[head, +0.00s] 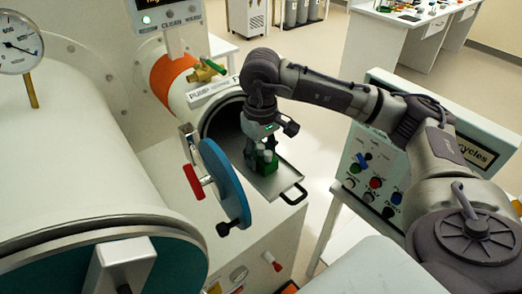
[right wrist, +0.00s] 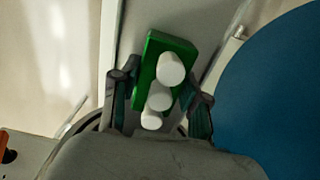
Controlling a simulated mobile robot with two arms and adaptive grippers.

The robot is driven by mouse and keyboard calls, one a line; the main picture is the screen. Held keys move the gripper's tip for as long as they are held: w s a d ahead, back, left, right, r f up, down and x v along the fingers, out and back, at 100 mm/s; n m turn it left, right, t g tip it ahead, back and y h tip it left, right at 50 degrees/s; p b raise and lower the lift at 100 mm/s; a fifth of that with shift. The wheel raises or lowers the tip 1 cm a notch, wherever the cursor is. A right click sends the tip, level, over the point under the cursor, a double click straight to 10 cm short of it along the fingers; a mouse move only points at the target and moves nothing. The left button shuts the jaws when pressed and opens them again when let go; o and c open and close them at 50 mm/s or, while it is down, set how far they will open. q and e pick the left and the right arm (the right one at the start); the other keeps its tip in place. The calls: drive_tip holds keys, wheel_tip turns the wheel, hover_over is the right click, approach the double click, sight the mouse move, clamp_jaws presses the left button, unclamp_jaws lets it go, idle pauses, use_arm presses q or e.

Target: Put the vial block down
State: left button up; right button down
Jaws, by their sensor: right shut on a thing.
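The vial block (head: 266,168) is small and green and holds white-capped vials. In the right wrist view the block (right wrist: 150,62) shows between the fingers with three white caps in a row. My right gripper (head: 262,150) reaches down from above and is shut on the block; its fingers (right wrist: 160,100) lie on both sides. The block is over the metal tray (head: 281,179), which slides out of the round chamber opening. I cannot tell whether the block touches the tray. My left gripper is not in view.
The blue round door (head: 222,182) stands open just left of the tray, close to my right gripper. The tray has a black handle (head: 294,194) at its front. A control panel (head: 373,178) with knobs stands to the right. A gauge (head: 20,45) is at upper left.

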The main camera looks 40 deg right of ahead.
drive_tip(key=shift+f+b, duration=0.15)
drive_tip(key=shift+b, duration=0.15)
drive_tip(key=c, duration=0.6)
unclamp_jaws()
